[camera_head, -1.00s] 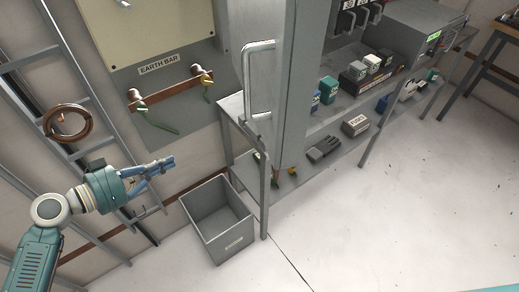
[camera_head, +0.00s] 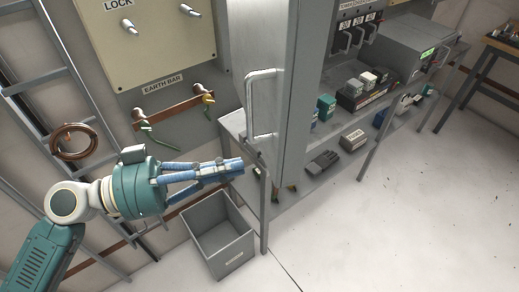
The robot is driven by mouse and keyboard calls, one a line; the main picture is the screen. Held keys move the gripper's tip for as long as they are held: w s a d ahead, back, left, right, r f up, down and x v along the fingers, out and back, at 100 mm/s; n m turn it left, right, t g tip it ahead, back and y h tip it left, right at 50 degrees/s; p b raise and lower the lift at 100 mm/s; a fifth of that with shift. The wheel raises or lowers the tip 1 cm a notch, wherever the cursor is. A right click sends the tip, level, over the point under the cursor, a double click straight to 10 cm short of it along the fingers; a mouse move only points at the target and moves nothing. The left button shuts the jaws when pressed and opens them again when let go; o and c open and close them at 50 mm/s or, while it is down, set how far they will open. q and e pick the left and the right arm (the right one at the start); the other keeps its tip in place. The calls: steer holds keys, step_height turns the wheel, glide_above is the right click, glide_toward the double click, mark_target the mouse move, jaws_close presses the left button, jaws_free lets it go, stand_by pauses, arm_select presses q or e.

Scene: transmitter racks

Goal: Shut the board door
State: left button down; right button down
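The board door (camera_head: 297,100) is a tall grey panel, seen nearly edge-on and standing out from the board, so it is open. A pale D-shaped handle (camera_head: 250,104) is on its left side. My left gripper (camera_head: 240,167) reaches in from the left, below and left of the handle, near the door's lower edge. Its blue fingers come together at the tips, with nothing seen between them. It appears apart from the door, though the gap in depth is hard to judge. My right gripper is not in view.
A grey open bin (camera_head: 222,238) stands on the floor under my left gripper. A shelf bench (camera_head: 318,140) behind the door bears small boxes and a dark glove (camera_head: 322,161). A ladder (camera_head: 62,75) leans at the left. The floor at right is clear.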

mark_target(275, 157)
arm_select(q)
steer(key=p+x, duration=0.1)
steer(key=x, duration=0.1)
steer(key=p+x, duration=0.1)
steer(key=x, duration=0.1)
steer(key=shift+w+d+r, duration=0.1)
steer(key=shift+d+r, duration=0.1)
steer(key=shift+r, duration=0.05)
steer(key=shift+w+d+f+p, duration=0.25)
steer(key=shift+d+p, duration=0.25)
steer(key=shift+d, duration=0.15)
steer(key=shift+d, duration=0.1)
